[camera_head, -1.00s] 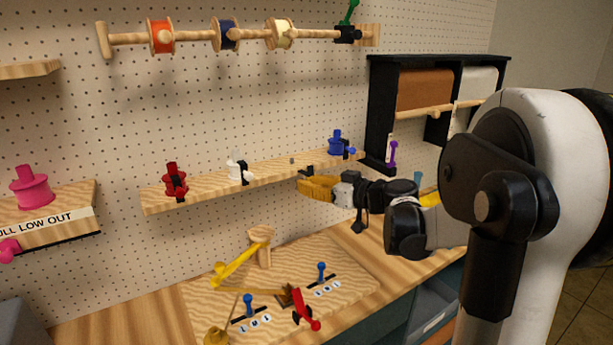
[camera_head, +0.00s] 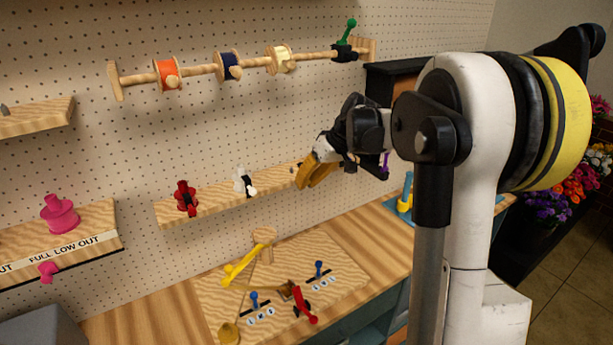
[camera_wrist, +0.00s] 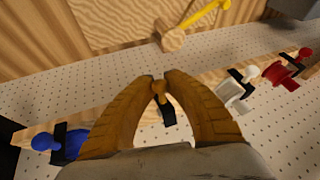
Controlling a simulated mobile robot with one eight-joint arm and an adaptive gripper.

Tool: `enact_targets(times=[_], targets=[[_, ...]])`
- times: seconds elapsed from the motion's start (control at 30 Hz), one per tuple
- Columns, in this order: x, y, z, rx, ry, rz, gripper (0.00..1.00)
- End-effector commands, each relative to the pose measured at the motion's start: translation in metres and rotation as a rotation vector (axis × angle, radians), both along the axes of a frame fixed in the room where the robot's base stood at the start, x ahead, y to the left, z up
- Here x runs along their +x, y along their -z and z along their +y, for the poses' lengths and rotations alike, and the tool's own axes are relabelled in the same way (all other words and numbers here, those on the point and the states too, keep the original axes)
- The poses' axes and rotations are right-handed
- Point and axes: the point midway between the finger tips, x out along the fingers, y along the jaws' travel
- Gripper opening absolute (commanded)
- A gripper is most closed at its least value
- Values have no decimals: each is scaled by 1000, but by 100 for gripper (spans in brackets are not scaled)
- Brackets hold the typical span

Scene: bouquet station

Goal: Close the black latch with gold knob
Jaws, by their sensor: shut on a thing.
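The gold knob (camera_wrist: 158,89) shows between my fingertips in the wrist view, with its black latch (camera_wrist: 168,112) just below it on the wooden shelf. My gripper (camera_wrist: 158,75) has its tan fingers around the knob, one on each side, with the tips nearly together. In the head view my gripper (camera_head: 304,184) is at the right part of the shelf, fingers tilted down to the left. The latch is hidden behind the fingers there, and I cannot tell its angle.
On the same shelf (camera_head: 215,200) are a red latch (camera_head: 186,199) and a white latch (camera_head: 243,182). A blue latch (camera_wrist: 70,144) is on the other side of my fingers. A board with a yellow lever (camera_head: 247,259) lies on the bench below.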

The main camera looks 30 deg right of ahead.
Motion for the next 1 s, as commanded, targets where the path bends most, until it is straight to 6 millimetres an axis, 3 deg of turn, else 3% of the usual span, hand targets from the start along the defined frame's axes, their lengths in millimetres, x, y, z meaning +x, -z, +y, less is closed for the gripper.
enact_targets(times=[0.5, 1.0], targets=[[10, -15, 0, -14, 0, 394, 0], [13, -17, 0, -16, 1, 503, 0]])
